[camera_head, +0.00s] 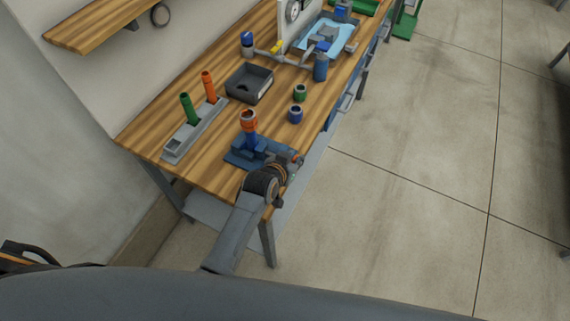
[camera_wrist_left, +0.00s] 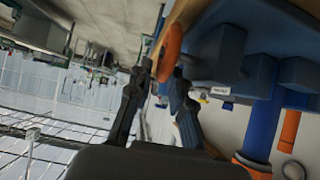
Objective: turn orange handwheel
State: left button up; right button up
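The orange handwheel (camera_wrist_left: 170,52) sits on the side of a blue vise-like fixture (camera_wrist_left: 225,60) in the left wrist view. In the head view the blue fixture (camera_head: 258,152) stands at the near corner of the wooden bench, with an orange-topped blue cylinder (camera_head: 249,124) upright in it. My left gripper (camera_wrist_left: 163,72) has its two dark fingers apart, with the handwheel just beyond and between the tips; I cannot tell whether they touch it. In the head view my left gripper (camera_head: 291,164) is beside the fixture's right side, small and partly hidden by its wrist. My right gripper is not in view.
On the wooden bench (camera_head: 150,138) stand a grey rack (camera_head: 180,148) with green and orange cylinders, a dark tray (camera_head: 238,86), and small green (camera_head: 300,92) and blue (camera_head: 295,115) cups. Piping and a gauge panel are farther back.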

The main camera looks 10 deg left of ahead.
pick_arm(q)
jog(key=v, duration=1)
